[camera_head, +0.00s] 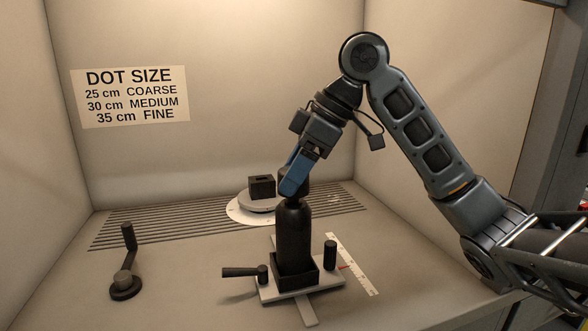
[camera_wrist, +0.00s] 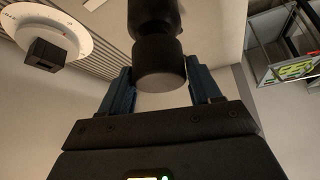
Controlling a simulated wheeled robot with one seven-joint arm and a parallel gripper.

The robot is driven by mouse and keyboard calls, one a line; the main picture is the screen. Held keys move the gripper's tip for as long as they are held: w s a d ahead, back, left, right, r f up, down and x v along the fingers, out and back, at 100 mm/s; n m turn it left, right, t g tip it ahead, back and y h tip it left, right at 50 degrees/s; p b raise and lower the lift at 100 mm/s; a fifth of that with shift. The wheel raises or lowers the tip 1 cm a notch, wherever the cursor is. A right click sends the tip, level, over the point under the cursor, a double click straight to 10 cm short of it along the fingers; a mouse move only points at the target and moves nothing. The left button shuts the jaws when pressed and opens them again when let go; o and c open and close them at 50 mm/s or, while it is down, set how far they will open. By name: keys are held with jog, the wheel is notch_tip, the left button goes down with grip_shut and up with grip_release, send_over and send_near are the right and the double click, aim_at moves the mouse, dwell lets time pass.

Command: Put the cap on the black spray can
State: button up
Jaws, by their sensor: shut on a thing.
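The black spray can (camera_head: 294,232) stands upright in a dark square holder (camera_head: 296,275) on a pale cross-shaped base. My gripper (camera_head: 291,190) is right above the can, tilted, with blue fingers. In the wrist view my gripper (camera_wrist: 163,88) is shut on the dark cap (camera_wrist: 160,66), one finger on each side. The cap lines up with the can's top and appears to meet it. I cannot tell whether it is fully seated, and the nozzle is hidden.
A white disc (camera_head: 240,212) with a dark block (camera_head: 262,187) stands behind the can on a slotted grille. A dark crank-handled stand (camera_head: 126,275) is at the left. A clamp handle (camera_head: 241,272), a black post (camera_head: 330,254) and a ruler (camera_head: 352,265) surround the holder.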

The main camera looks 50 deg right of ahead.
jog(key=shift+f+b, duration=0.65)
jog(key=shift+f, duration=0.55)
dwell(1.1)
jog(key=o, duration=1.2)
jog(key=shift+r, duration=0.2)
jog(key=shift+p+v, duration=1.9)
jog(key=shift+v, duration=0.45)
jog(key=shift+s, duration=0.1)
jog(key=p+v, duration=0.6)
jog(key=v, duration=0.1)
jog(key=shift+r+p, duration=0.3)
jog(key=shift+r, duration=0.05)
